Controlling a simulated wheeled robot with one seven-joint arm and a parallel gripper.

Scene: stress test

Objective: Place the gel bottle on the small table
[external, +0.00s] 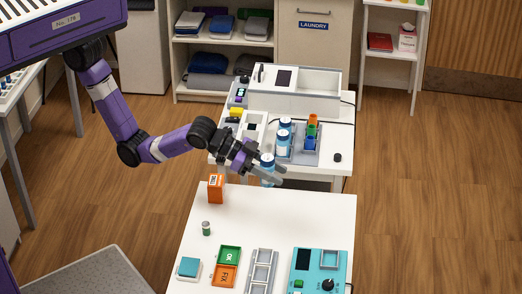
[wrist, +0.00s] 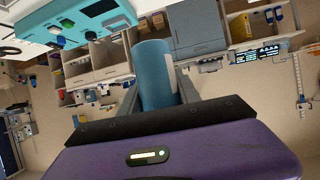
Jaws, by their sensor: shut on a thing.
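My gripper (external: 270,176) is shut on a blue bottle (external: 267,161) with a lighter band, possibly the gel bottle; no label is readable. It is held in the air around the gap between the two white tables. In the wrist view the blue bottle (wrist: 153,70) sits between the two fingers. Two similar blue and white bottles, one nearer (external: 283,144) and one farther (external: 285,124), stand on the rear white table (external: 333,175). The front white table (external: 325,215) is below and nearer. Which table is the small one I cannot tell.
An orange box (external: 216,188) and a small green-capped vial (external: 206,228) stand on the front table's left side. Green and orange trays (external: 228,256), a grey rack (external: 262,270) and a turquoise device (external: 318,270) fill its near part. Its far right part is bare.

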